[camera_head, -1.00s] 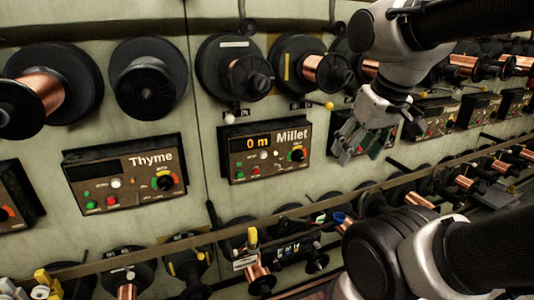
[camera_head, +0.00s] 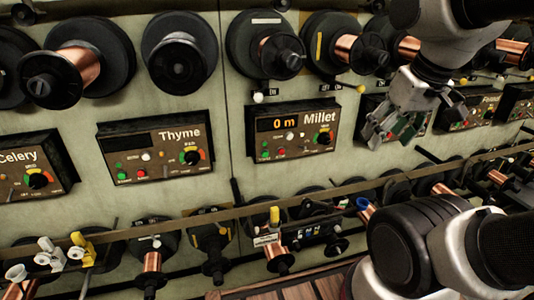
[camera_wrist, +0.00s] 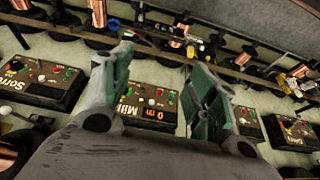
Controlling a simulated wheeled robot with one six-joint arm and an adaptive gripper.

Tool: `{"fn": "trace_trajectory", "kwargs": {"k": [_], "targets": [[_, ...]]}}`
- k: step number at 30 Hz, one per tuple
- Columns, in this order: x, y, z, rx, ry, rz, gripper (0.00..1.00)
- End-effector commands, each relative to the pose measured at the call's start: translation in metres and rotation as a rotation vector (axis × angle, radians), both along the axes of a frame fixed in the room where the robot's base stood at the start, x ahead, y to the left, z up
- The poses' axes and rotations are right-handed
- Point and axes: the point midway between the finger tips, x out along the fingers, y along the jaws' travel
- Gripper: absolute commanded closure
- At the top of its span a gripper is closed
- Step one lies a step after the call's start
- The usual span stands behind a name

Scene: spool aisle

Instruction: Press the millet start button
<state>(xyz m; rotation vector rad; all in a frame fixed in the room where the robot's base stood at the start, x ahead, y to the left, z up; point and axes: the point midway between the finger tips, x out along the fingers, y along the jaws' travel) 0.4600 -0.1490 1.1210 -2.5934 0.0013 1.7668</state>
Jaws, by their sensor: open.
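The Millet control box (camera_head: 293,131) is on the pale wall panel, its display reading "0 m". It carries a larger green button (camera_head: 265,155) at lower left, a red one beside it, a white one above and a dial at right. Which button is start is not legible. My gripper (camera_head: 388,132) is open and empty, right of the Millet box and in front of the box beyond it. In the wrist view the Millet box (camera_wrist: 150,104) appears upside down between the open fingers of my gripper (camera_wrist: 161,62), apart from them.
The Thyme box (camera_head: 155,150) and Celery box (camera_head: 31,168) sit to the left. Copper spools (camera_head: 76,66) on black holders jut out above. A long rail (camera_head: 110,236) with more spools runs below. Knobs stick out just above the Millet box.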

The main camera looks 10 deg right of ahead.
Motion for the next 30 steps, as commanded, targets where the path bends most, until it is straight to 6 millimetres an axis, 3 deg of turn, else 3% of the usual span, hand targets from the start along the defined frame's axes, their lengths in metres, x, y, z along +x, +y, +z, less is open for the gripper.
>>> {"fn": "trace_trajectory", "kwargs": {"k": [11,16,20,30], "targets": [[0.0,0.0,0.0,0.0,0.0,0.0,0.44],[0.003,0.007,-0.003,0.0,0.014,0.036,0.75],[0.013,0.021,-0.023,-0.005,0.112,0.102,0.98],[0.044,0.058,-0.092,-0.16,0.476,0.353,1.0]]}}
